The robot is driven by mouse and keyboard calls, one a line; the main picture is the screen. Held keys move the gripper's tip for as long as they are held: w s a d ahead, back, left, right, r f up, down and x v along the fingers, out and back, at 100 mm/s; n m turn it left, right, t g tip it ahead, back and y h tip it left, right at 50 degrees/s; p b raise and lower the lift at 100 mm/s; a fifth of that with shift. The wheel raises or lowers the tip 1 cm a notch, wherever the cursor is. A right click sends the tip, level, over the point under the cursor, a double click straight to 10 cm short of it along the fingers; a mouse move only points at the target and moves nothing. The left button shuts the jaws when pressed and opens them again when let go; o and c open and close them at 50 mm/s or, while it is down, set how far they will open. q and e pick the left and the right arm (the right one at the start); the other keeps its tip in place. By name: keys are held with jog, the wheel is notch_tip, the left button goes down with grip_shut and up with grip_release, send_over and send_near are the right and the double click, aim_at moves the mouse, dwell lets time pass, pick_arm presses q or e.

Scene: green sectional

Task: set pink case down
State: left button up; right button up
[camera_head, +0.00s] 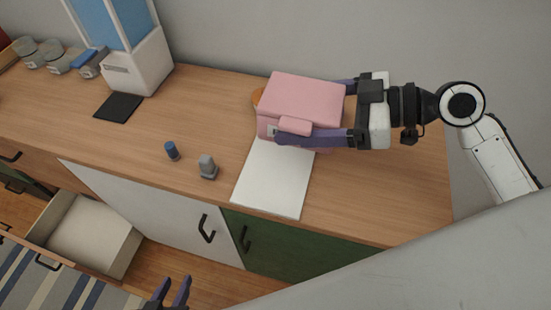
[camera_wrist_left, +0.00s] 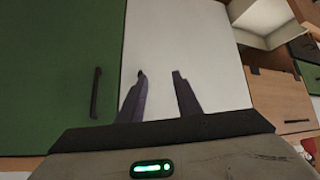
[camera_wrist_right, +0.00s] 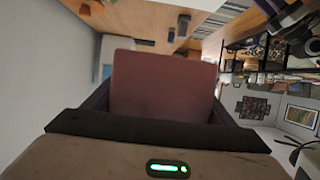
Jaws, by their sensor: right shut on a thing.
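The pink case (camera_head: 303,97) is over the far end of a white sheet (camera_head: 272,180) on the wooden counter. I cannot tell whether it touches the counter. My right gripper (camera_head: 315,112) comes from the right and is shut on the case, one dark finger along each side. The case also fills the middle of the right wrist view (camera_wrist_right: 163,85). My left gripper (camera_head: 174,291) is low in the head view, in front of the cabinets, empty. Its fingers stand apart in the left wrist view (camera_wrist_left: 160,82).
A black mat (camera_head: 119,107) and a white-and-blue appliance (camera_head: 137,63) are further left. An orange thing (camera_head: 257,97) is partly hidden behind the case. A drawer (camera_head: 88,232) is open below.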

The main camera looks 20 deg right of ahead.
jog(key=w+a+f+b, duration=0.1)
jog(key=f, duration=0.1)
jog(key=w+a+f+b, duration=0.1)
jog(key=w+f, duration=0.1)
jog(key=shift+w+a, duration=0.1)
jog(key=shift+a, duration=0.1)
send_over(280, 160)
notch_tip(280, 160, down, 6)
jog(key=shift+f, duration=0.1)
jog(key=shift+f+b, duration=0.25)
jog(key=shift+b, duration=0.05)
jog(key=shift+f, duration=1.85)
pick_arm(q)
jog(key=f, duration=0.1)
jog(key=s+f, duration=0.1)
jog(key=f, duration=0.1)
jog(key=shift+d+f, duration=0.2)
jog(key=shift+f, duration=0.1)
